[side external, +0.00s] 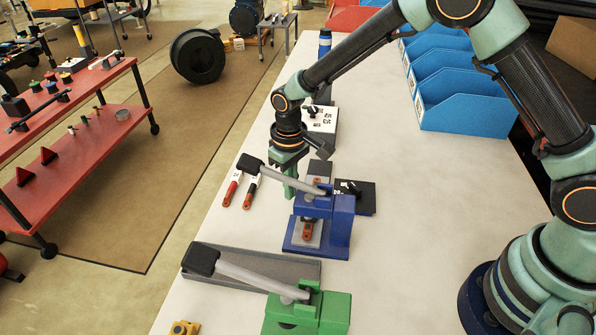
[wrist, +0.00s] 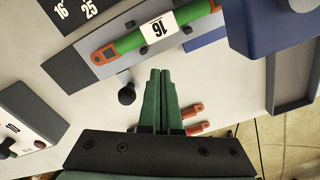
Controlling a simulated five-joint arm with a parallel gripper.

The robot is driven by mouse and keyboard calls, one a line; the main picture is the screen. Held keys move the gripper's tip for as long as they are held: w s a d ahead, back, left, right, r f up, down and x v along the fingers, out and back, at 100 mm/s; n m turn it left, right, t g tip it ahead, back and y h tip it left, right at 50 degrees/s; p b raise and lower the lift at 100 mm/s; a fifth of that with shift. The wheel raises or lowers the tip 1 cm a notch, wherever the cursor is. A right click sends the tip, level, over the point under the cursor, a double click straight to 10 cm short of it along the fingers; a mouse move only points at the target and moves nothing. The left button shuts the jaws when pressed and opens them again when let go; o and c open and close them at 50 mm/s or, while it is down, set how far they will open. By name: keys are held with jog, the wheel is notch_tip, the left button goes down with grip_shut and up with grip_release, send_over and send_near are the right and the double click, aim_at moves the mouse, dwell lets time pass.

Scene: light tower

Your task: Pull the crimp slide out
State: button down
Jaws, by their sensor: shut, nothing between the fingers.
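The blue crimp press (side external: 325,225) stands on the table, its grey lever with a black grip (side external: 251,165) pointing up to the left. The grey crimp slide (side external: 308,233) runs through it; in the wrist view the slide (wrist: 92,68) carries a green sleeve (wrist: 135,42) with a white label and orange ends. A black knob (wrist: 127,96) shows beside the slide's edge. My gripper (side external: 290,190) is behind the lever, left of the slide. In the wrist view its green fingers (wrist: 166,75) are shut and empty, just right of the knob. The press partly hides the slide.
A green press (side external: 310,312) with a raised lever and a grey tray (side external: 305,270) is at the front. Blue bins (side external: 460,112) stand at the back right.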

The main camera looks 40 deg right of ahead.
jog(key=shift+w+d, duration=0.15)
jog(key=shift+w+d, duration=3.25)
jog(key=shift+w, duration=0.1)
dwell(0.4)
jog(key=shift+r, duration=0.1)
jog(key=shift+s+a+r, duration=0.3)
jog(key=shift+r, duration=0.25)
jog(key=shift+s+a+r, duration=0.25)
jog(key=shift+r, duration=0.25)
jog(key=shift+r, duration=2.4)
jog(key=shift+r, duration=0.1)
